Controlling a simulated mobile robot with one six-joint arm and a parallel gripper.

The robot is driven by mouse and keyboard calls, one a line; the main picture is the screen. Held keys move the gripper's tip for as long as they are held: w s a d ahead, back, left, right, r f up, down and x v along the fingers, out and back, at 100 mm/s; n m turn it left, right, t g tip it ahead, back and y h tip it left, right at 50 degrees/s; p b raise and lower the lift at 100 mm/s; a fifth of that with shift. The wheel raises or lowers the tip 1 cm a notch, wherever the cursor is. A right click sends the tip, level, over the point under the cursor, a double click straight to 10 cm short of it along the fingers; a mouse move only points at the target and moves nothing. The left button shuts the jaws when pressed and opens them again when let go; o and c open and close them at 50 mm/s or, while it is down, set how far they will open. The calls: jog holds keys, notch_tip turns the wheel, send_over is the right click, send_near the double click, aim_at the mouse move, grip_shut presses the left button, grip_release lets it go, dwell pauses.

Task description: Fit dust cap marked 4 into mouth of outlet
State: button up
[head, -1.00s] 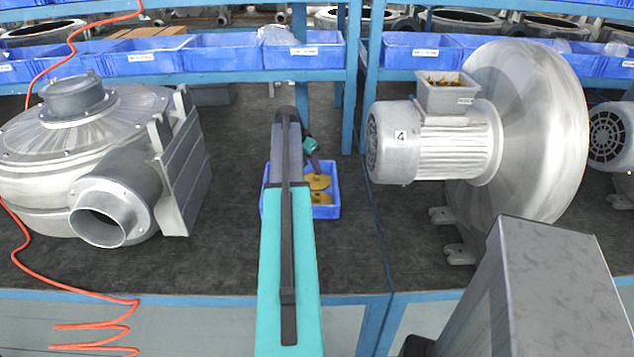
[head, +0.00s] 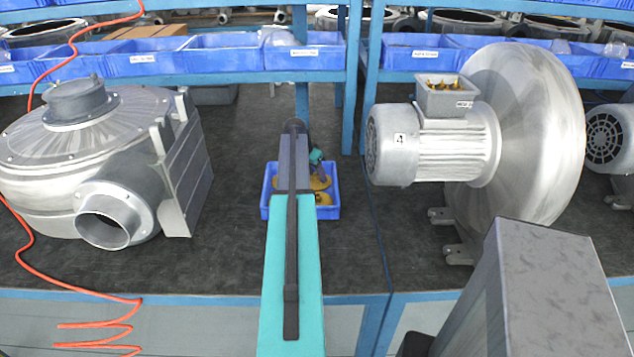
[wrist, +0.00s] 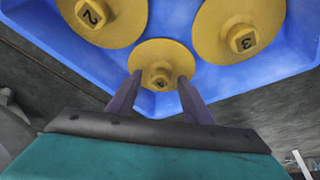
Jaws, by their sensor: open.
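The yellow dust cap marked 4 (wrist: 160,66) lies in a blue bin (wrist: 170,97), nearest to my gripper in the wrist view, its raised knob facing the camera. My gripper (wrist: 161,77) is open, with its two fingertips on either side of that knob; whether they touch it I cannot tell. A label 4 (head: 400,139) is on the motor of the right blower.
An orange hose (head: 40,271) runs along the left. The dark bench (head: 235,235) is bare between blower and bin.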

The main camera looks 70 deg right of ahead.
aim_at(316, 175)
jog(key=shift+c, duration=0.3)
jog(key=c, duration=1.1)
jog(key=shift+r, duration=0.15)
notch_tip(316, 175, up, 18)
jog(key=b, duration=0.3)
dwell(0.5)
